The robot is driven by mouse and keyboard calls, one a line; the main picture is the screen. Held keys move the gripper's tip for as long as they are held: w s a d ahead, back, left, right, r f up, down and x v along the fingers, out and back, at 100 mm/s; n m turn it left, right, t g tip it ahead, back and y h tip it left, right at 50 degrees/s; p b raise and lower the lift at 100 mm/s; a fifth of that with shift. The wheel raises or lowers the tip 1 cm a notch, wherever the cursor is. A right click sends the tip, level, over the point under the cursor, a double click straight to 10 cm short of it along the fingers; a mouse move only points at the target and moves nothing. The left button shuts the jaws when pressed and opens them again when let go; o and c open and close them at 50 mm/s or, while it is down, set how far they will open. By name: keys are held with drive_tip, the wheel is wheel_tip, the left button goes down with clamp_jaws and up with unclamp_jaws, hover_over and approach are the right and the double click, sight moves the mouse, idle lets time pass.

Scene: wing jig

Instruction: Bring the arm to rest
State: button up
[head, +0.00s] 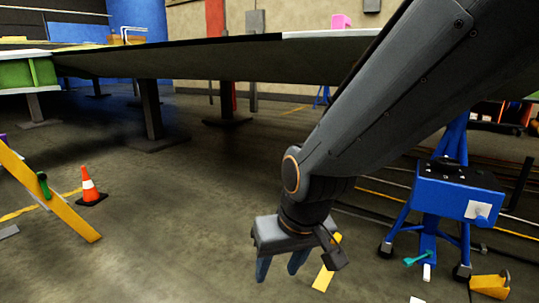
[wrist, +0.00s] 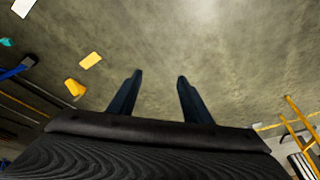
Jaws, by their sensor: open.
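My arm reaches down from the upper right in the head view, with my gripper (head: 279,272) at its lower end, pointing at the floor. In the wrist view my gripper (wrist: 158,80) shows its two dark blue fingers spread apart. Nothing is between them but bare concrete floor (wrist: 225,50) beyond. My gripper hangs clear of the objects around it. The large wing panel (head: 200,58) stands behind my arm on dark posts.
A blue stand (head: 440,190) is at the right, with a yellow block (head: 490,286) and small pieces by its feet. A yellow piece (head: 322,277) lies near my gripper. An orange cone (head: 89,187) and a yellow frame (head: 50,195) are at the left. The middle floor is clear.

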drive_tip(key=s+a+r+n+g, duration=0.1)
drive_tip(key=s+a+r+g, duration=0.1)
drive_tip(key=s, duration=0.5)
drive_tip(key=s+a+r+n+g, duration=0.1)
drive_tip(key=s+n, duration=0.1)
drive_tip(key=s, duration=0.5)
drive_tip(key=d+r+m+p, duration=0.2)
drive_tip(key=d+r+p, duration=0.5)
drive_tip(key=p, duration=0.5)
drive_tip(key=d+r+m+h+p, duration=0.1)
drive_tip(key=d+r+p, duration=0.5)
drive_tip(key=r+p, duration=0.6)
drive_tip(key=d+r+m+h+p, duration=0.1)
drive_tip(key=d+r+m+p, duration=0.2)
drive_tip(key=d+r+p, duration=0.4)
drive_tip(key=shift+d+r+m+p, duration=0.35)
drive_tip(key=shift+r+p, duration=1)
drive_tip(key=shift+p, duration=2.15)
